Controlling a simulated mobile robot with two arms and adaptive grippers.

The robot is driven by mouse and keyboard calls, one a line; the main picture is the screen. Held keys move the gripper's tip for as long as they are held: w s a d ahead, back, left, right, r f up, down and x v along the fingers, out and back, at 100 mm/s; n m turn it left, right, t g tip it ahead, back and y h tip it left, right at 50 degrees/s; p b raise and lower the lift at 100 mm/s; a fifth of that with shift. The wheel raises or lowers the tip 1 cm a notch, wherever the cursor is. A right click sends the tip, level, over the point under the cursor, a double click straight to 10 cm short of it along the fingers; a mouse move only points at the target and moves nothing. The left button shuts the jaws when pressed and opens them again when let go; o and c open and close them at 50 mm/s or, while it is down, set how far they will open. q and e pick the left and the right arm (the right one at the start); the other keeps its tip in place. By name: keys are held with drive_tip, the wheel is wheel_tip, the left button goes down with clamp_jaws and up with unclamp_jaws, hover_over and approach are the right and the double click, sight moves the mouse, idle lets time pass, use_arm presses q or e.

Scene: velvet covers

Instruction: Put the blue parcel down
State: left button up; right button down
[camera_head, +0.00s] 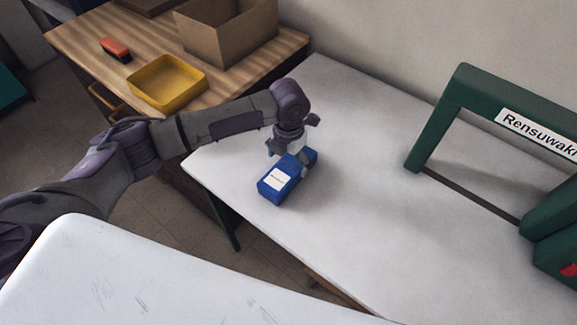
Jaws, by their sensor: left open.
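The blue parcel (270,190), a small box with a white label on top, rests on the white table (340,230) near its left edge. My left gripper (290,163) is open and points down at the parcel's far end, with its fingers around or beside the parcel; whether they touch it I cannot tell. Part of the parcel's top is hidden by the gripper. My right gripper is not in view.
A green frame labelled "Rensuwaki" (437,115) stands on the table at right. A wooden desk (95,45) at upper left holds a yellow tray (199,93), a cardboard box (228,42) and an orange-black brush (116,49). The table middle is clear.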

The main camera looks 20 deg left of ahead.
sight(289, 167)
use_arm(q)
wheel_tip(289, 167, up, 9)
drive_tip(key=b, duration=0.1)
drive_tip(key=shift+r, duration=0.15)
idle(0.4)
